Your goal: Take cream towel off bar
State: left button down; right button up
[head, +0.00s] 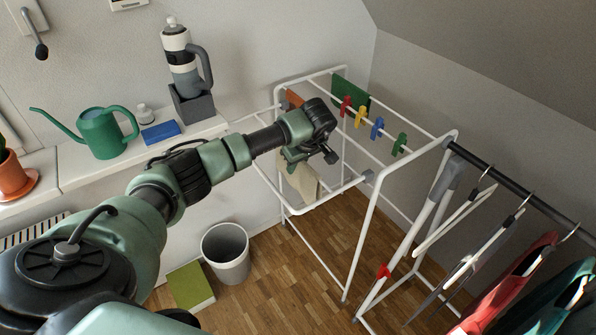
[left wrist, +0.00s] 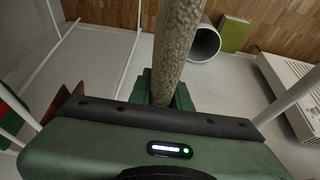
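The cream towel (head: 303,182) hangs at the near left part of the white drying rack (head: 350,247), just below my left gripper (head: 297,157). In the left wrist view the towel (left wrist: 180,45) shows as a narrow strip, running away from between the two green fingers of my left gripper (left wrist: 164,98). The fingers lie close against it on both sides, with no clear gap, so the gripper looks shut on it. The towel's top and its contact with the bar are hidden by the gripper. My right gripper is not in view.
Red, yellow, blue and green pegs (head: 377,128) and a green cloth (head: 349,97) are on the rack. A clothes rail (head: 510,184) with hangers stands at right. A waste bin (head: 226,254) and green box (head: 190,286) stand on the floor. A watering can (head: 101,133) is on the ledge.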

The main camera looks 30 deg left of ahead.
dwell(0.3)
pick_arm(q)
notch_tip(320, 180, up, 20)
jog(key=b, duration=0.2)
dwell(0.6)
dwell(0.5)
